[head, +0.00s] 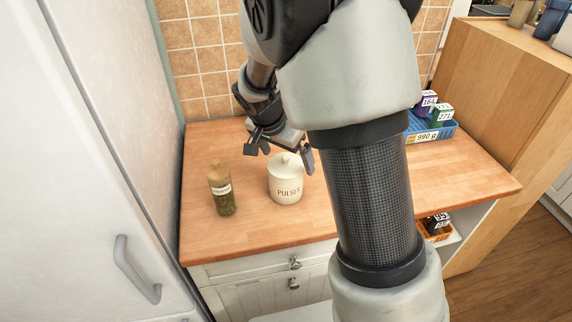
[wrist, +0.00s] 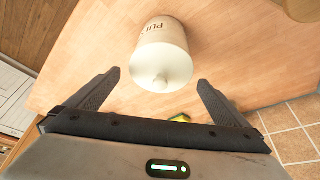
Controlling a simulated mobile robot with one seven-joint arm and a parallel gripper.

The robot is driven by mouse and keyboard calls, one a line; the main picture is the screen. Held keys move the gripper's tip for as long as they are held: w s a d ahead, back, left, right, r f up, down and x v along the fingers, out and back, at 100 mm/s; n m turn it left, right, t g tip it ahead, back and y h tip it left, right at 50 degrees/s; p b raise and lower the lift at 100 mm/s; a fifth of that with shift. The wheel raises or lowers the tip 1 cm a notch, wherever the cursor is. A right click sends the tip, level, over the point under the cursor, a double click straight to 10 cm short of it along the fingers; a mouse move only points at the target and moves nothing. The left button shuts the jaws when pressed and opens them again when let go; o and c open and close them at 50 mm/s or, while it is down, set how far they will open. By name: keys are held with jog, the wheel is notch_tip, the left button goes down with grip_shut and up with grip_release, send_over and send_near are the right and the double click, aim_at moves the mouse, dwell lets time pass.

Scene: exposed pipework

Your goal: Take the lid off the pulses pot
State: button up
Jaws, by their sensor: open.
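The pulses pot (head: 287,189) is a cream pot lettered PULSES, standing upright on the wooden worktop. Its cream lid (head: 285,164) with a small round knob is on it. My gripper (head: 284,158) is open and empty, behind and above the pot in the head view. In the wrist view my two fingers (wrist: 158,84) are spread to either side of the lid, apart from it.
A glass jar with a wooden lid (head: 221,188) stands left of the pot. A blue crate (head: 432,131) with boxes is at the right. The tiled wall (head: 197,60) is behind and a white tall unit (head: 80,150) is at the left. A yellow-green item (wrist: 180,118) is partly hidden.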

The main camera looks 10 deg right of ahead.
jog(key=shift+c, duration=0.3)
jog(key=c, duration=1.1)
jog(key=shift+o, duration=0.2)
jog(key=shift+r, duration=0.15)
